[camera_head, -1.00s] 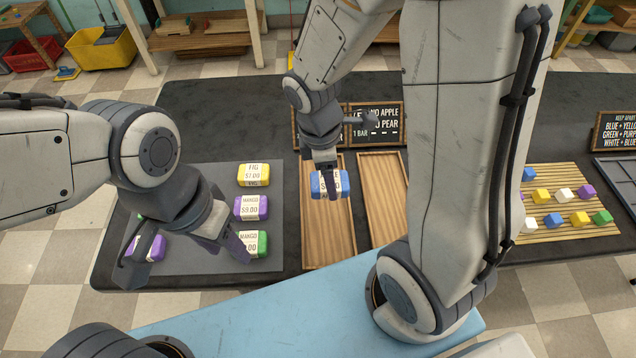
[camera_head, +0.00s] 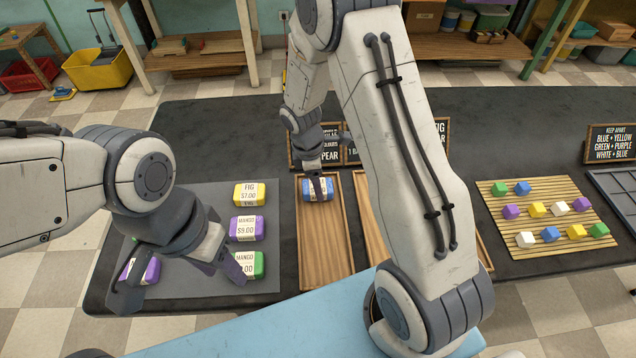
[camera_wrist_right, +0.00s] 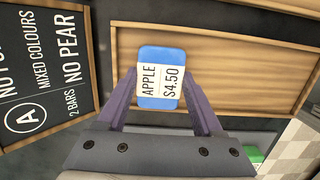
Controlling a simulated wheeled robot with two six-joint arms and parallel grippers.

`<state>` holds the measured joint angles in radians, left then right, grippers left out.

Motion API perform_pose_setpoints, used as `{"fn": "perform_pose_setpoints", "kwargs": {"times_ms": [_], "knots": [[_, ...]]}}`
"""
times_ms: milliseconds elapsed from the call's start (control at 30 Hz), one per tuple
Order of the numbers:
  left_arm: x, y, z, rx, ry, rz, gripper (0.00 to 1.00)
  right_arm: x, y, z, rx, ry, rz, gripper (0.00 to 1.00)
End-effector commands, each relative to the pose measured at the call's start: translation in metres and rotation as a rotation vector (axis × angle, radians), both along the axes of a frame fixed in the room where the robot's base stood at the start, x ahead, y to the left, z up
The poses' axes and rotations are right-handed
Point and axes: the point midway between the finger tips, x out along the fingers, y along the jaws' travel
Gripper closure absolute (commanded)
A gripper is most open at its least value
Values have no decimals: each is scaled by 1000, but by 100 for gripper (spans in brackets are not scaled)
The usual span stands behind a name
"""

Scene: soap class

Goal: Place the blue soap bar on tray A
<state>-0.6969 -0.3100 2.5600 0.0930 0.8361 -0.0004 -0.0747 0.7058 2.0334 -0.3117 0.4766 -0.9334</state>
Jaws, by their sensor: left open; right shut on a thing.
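The blue soap bar (camera_head: 317,190) has a white label, which reads APPLE $4.50 in the right wrist view (camera_wrist_right: 161,78). My right gripper (camera_head: 318,187) is shut on its sides, over the far end of the left wooden tray (camera_head: 326,245). In the right wrist view the sign beside this tray (camera_wrist_right: 215,40) bears the letter A. I cannot tell whether the bar touches the tray floor. My left gripper (camera_head: 182,280) is open and empty, over the front of the grey mat.
The grey mat (camera_head: 200,200) holds a yellow bar (camera_head: 249,194), purple bars (camera_head: 247,229) and a green bar (camera_head: 258,264). My right arm partly covers a second wooden tray (camera_head: 369,215) and the signs. A slatted mat (camera_head: 500,222) with several coloured cubes lies right.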

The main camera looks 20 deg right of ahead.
Motion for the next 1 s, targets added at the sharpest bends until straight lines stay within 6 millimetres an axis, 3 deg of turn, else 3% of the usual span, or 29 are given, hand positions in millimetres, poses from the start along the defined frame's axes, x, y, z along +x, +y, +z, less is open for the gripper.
{"fn": "perform_pose_setpoints", "kwargs": {"times_ms": [400,433,500,833,1000], "knots": [[0,0,-2,0,0,0,50,0,0,-7,0,-2,1,94],[0,0,-2,0,0,0,50,0,0,-7,0,-2,1,28],[0,0,-1,0,0,0,50,0,0,-6,0,-2,0,2],[0,0,0,0,0,0,50,1,0,-5,0,-2,0,2],[0,0,2,0,0,0,50,2,3,13,0,-7,-1,2]]}}
